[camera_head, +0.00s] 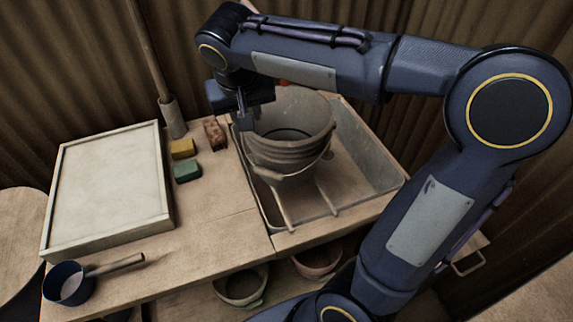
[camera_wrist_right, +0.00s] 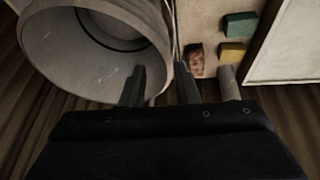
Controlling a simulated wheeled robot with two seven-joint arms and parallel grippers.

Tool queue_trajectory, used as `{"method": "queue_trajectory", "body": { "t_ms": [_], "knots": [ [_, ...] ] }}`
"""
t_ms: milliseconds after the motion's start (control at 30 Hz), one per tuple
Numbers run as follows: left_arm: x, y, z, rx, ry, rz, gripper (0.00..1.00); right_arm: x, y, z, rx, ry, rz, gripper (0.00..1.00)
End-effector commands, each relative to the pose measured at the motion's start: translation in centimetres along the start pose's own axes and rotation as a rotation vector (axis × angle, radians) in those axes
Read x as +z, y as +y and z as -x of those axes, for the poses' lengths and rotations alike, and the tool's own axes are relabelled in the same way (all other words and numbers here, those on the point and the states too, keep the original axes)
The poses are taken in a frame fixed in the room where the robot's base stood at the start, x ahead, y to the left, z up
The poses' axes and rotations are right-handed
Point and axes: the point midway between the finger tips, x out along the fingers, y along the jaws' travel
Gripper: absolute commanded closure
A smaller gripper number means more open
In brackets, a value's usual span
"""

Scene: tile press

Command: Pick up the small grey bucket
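The small grey bucket (camera_head: 290,140) stands upright in the grey sink basin (camera_head: 385,180), with its wire handle hanging at the front. My right gripper (camera_head: 243,118) is at the bucket's left rim, pointing down. In the right wrist view the bucket (camera_wrist_right: 75,60) shows its open mouth, and my right gripper (camera_wrist_right: 160,80) has its fingers apart, one inside the mouth and one outside the wall. A gap shows between the fingers, so they do not look closed on the rim. My left gripper is out of view.
A framed board (camera_head: 110,190) lies on the left of the table. A yellow block (camera_head: 183,149), a green block (camera_head: 187,171) and a brown brush-like block (camera_head: 215,134) lie beside the basin. A dark blue pan (camera_head: 66,284) sits at the front left. Bowls (camera_head: 243,286) stand on a shelf below.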

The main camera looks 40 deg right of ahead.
Motion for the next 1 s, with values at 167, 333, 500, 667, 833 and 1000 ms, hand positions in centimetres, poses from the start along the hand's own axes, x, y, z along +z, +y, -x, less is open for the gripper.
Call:
{"method": "queue_trajectory", "body": {
  "t_ms": [167,333,500,667,833,1000],
  "knots": [
    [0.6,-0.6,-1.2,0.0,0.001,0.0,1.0,-0.9,-1.1,-1.7,0.031,0.018,-0.02,0.72],
    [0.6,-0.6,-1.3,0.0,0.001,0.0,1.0,-1.0,-1.0,-3.4,0.034,0.018,-0.022,0.72],
    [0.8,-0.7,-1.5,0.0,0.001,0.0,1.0,-1.0,-0.8,-5.5,0.033,0.016,-0.022,0.72],
    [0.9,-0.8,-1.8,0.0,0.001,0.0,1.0,-1.0,-0.6,-8.0,0.032,0.016,-0.022,0.72],
    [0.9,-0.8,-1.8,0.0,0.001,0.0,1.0,-1.0,-0.6,-8.9,0.03,0.018,-0.021,0.72],
    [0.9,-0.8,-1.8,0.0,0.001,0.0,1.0,-1.1,-0.6,-8.9,0.03,0.018,-0.021,0.72]
  ]
}}
